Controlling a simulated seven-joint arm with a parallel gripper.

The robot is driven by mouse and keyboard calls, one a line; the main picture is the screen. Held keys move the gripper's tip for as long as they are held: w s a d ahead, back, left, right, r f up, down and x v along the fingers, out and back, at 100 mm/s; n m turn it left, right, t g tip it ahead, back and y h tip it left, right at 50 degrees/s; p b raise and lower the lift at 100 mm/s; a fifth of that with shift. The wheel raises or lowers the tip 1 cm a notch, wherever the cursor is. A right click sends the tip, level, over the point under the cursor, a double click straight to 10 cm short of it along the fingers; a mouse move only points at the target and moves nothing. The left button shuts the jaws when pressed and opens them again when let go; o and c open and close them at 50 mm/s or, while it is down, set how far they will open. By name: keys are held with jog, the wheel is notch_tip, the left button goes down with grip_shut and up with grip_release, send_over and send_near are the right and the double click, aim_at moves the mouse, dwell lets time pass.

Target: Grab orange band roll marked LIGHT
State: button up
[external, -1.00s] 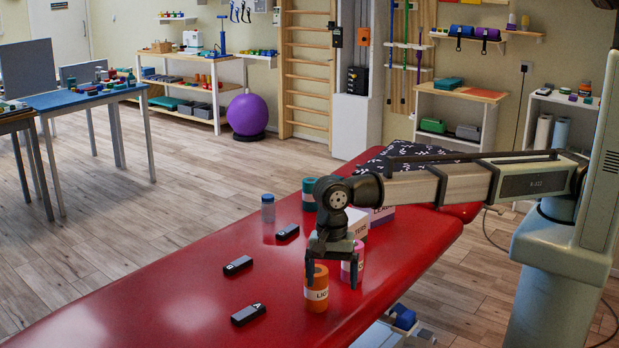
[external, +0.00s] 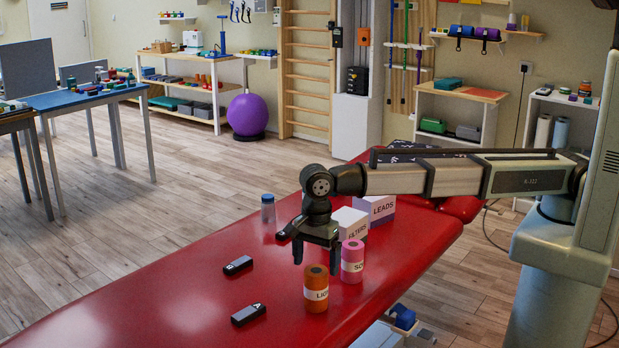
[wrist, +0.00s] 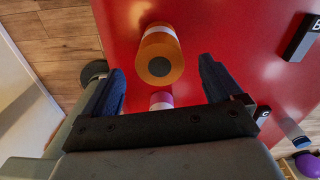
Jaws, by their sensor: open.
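The orange band roll (external: 316,292) stands upright on the red table, its white label partly readable as "LIG". My gripper (external: 316,262) is open and empty, above and slightly behind the roll in the external view. In the wrist view the orange roll (wrist: 161,55) lies ahead of the open fingers (wrist: 161,72), roughly centred between them and apart from both. A pink roll (external: 352,262), label partly readable as "SO", stands just behind and right of the orange one. In the wrist view part of the pink roll (wrist: 161,101) shows between the fingers.
The red table (external: 150,310) is clear at front left. A blue-capped bottle (external: 268,208) stands farther back.

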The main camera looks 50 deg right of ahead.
aim_at(316, 270)
jog(key=shift+f, duration=2.9)
jog(key=c, duration=1.3)
jog(key=shift+c, duration=0.2)
